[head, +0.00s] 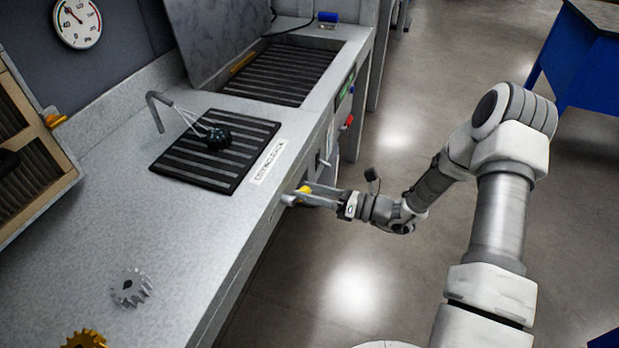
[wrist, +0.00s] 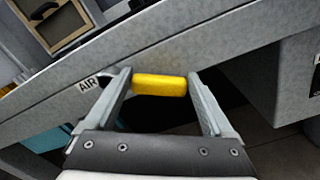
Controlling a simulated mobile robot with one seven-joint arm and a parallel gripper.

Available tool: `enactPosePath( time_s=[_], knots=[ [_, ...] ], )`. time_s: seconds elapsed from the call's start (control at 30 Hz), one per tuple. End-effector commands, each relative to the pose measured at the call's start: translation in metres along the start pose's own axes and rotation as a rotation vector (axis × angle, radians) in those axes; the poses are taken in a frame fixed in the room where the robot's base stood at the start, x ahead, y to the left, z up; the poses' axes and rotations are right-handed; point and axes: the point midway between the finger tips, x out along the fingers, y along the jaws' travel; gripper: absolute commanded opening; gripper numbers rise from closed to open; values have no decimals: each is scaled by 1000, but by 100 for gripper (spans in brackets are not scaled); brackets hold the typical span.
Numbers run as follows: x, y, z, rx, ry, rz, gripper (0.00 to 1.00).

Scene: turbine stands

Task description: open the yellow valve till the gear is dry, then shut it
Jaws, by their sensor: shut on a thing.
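The yellow valve (head: 305,189) is on the bench's front face, below the edge. In the wrist view its yellow handle (wrist: 160,85) lies crosswise between my fingers, roughly along the bench edge, beside an "AIR" label (wrist: 88,84). My gripper (head: 301,193) is shut on the handle; it also shows in the wrist view (wrist: 159,74). A dark gear (head: 217,138) with small bluish glints sits on the black grate (head: 180,165). Pale streaks run from the bent nozzle (head: 155,108) to the gear. Whether its surface is wet is too small to tell.
A silver gear (head: 131,287) and a brass gear (head: 85,340) lie on the near bench. A second, larger grate (head: 290,75) with a raised lid is farther back. A red knob (head: 349,120) is farther along the front. A gauge (head: 77,22) hangs on the wall.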

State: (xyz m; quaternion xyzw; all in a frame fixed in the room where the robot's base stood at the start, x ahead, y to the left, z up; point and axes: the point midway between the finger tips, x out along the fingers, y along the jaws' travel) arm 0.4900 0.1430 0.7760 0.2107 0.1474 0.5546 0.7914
Motion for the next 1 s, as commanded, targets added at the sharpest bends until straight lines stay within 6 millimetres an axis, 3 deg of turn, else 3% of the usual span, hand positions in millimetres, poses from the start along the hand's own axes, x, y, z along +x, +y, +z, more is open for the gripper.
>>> enactPosePath(
  time_s=[0.6, 1.0],
  knots=[
    [-1, 7, -37, 585, 1, -1, 0],
    [-1, 16, -52, 855, 1, -2, 0]
  ],
)
